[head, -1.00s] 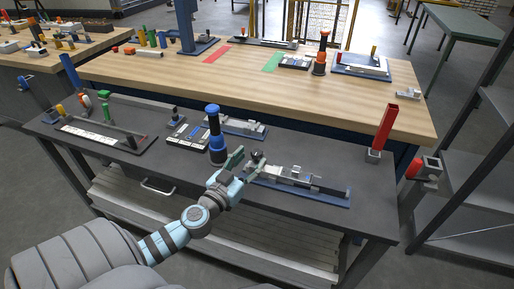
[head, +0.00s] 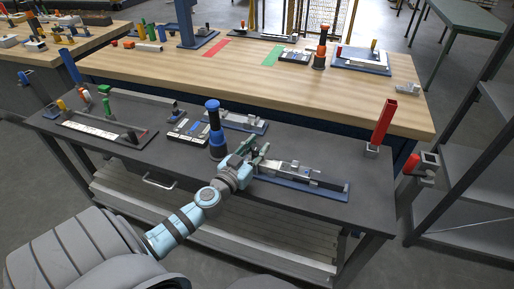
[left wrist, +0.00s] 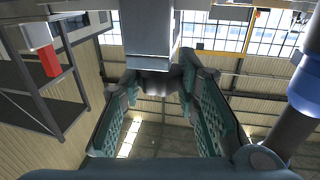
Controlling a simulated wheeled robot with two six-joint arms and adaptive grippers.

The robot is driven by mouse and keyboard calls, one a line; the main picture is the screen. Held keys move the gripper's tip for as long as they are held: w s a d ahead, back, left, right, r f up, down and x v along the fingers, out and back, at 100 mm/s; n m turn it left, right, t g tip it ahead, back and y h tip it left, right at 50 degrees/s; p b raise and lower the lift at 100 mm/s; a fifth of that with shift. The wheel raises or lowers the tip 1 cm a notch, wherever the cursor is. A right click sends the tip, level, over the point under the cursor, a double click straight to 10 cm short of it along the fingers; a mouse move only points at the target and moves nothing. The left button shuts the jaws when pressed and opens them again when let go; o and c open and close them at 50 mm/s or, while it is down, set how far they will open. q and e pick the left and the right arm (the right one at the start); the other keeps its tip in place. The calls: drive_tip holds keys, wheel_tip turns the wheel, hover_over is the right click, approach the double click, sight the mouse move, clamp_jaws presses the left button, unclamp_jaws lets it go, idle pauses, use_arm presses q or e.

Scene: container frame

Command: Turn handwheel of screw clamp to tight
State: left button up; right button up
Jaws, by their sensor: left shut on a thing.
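The screw clamp (head: 292,170) lies on a blue base plate on the dark bench, right of the blue-topped post. Its handwheel end points left, toward my left gripper (head: 258,153). My left gripper is shut on the handwheel, which its fingers mostly hide in the head view. In the left wrist view, the fingers of my left gripper (left wrist: 160,95) stand on both sides of the dark handwheel (left wrist: 154,84), with the grey clamp body (left wrist: 148,35) beyond it. I cannot read how tight the screw is. My right gripper is not in view.
The blue-topped post (head: 214,130) stands close left of my gripper. A flat dark fixture (head: 188,130) and another blue-based fixture (head: 240,122) lie behind. A red upright post (head: 383,122) stands at the bench's right end. Bare bench lies right of the clamp.

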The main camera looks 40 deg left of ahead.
use_arm(q)
drive_tip(key=shift+f+m+h+b, duration=0.3)
drive_tip(key=shift+m+h+b, duration=0.65)
drive_tip(key=shift+b, duration=0.85)
drive_tip(key=shift+f+m+h+b, duration=0.25)
drive_tip(key=shift+m+h+b, duration=0.3)
drive_tip(key=shift+h+b, duration=1)
drive_tip(key=r+h+p, duration=0.1)
drive_tip(key=m+h+p, duration=0.1)
drive_tip(key=p, duration=0.1)
drive_tip(key=shift+s+a+r+g, duration=0.1)
drive_tip(key=shift+s+r+g, duration=0.05)
drive_tip(key=shift+r+g, duration=0.2)
drive_tip(key=shift+w+f+m+h, duration=0.2)
drive_tip(key=shift+f+m+h, duration=0.05)
drive_tip(key=shift+m+h, duration=0.45)
drive_tip(key=m+g+h+b, duration=0.1)
drive_tip(key=h+b, duration=0.1)
drive_tip(key=b, duration=0.1)
drive_tip(key=m+g+h+b, duration=0.1)
drive_tip(key=m+h+b, duration=0.1)
drive_tip(key=b, duration=0.1)
drive_tip(key=m+g+h+b, duration=0.1)
drive_tip(key=h+b, duration=0.1)
drive_tip(key=b, duration=0.1)
drive_tip(key=shift+f+g, duration=0.25)
drive_tip(key=shift+f, duration=0.05)
drive_tip(key=shift+r+m+g+h+b, duration=0.15)
drive_tip(key=shift+m+g+h+b, duration=0.6)
drive_tip(key=shift+b, duration=0.25)
